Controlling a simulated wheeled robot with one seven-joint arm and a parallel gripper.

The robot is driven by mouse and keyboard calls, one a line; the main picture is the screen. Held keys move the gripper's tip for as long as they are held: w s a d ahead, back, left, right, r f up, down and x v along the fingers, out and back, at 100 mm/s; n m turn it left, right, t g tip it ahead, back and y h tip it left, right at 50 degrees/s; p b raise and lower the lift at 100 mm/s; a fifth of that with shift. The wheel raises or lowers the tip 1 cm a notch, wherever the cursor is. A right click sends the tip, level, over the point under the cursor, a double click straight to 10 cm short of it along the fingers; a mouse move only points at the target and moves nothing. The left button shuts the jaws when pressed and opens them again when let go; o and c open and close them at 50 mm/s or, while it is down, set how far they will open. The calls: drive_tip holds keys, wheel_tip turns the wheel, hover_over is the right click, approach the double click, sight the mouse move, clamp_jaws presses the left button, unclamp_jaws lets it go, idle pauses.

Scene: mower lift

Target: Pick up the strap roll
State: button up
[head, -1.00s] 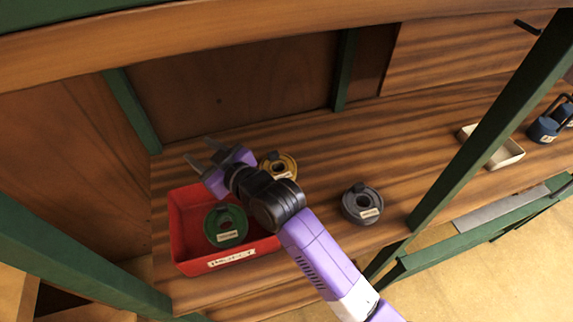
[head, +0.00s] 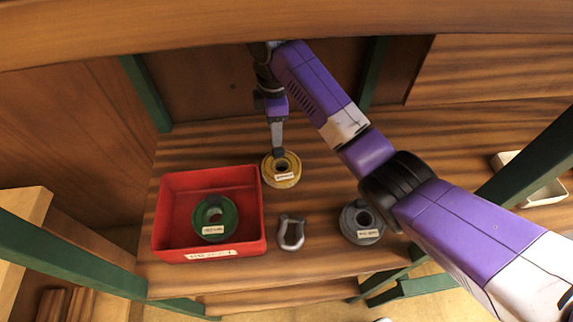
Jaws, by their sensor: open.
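Three rolls show in the head view, and their labels are too small to read. A yellow roll (head: 291,174) lies flat on the wooden shelf, right of the red bin. A green roll (head: 228,217) lies inside the red bin (head: 257,200). A dark grey roll (head: 349,229) lies on the shelf at the right, partly beside my arm. My gripper (head: 278,152) is open and points down at the far edge of the yellow roll. Its fingertips overlap the roll's rim in the picture; I cannot tell if they touch it.
A grey shackle-like piece (head: 283,240) stands between the red bin and the dark grey roll. A pale tray (head: 550,192) is at the far right. Green posts (head: 145,92) and a wooden beam (head: 200,32) frame the shelf. Bare shelf lies behind the rolls.

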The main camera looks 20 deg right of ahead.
sight(278, 150)
drive_tip(key=shift+s+f, duration=0.2)
drive_tip(key=shift+s, duration=0.15)
wheel_tip(278, 150, down, 2)
drive_tip(key=shift+w+f+b, duration=0.1)
drive_tip(key=shift+f+b, duration=0.15)
drive_tip(key=shift+b, duration=0.55)
drive_tip(key=shift+d+f+p, duration=0.15)
drive_tip(key=shift+f+p, duration=0.1)
drive_tip(key=shift+f, duration=1)
drive_tip(key=shift+d+f+p, duration=0.1)
drive_tip(key=shift+f+p, duration=0.1)
drive_tip(key=shift+f, duration=1.05)
clamp_jaws()
drive_tip(key=shift+w+r, duration=0.1)
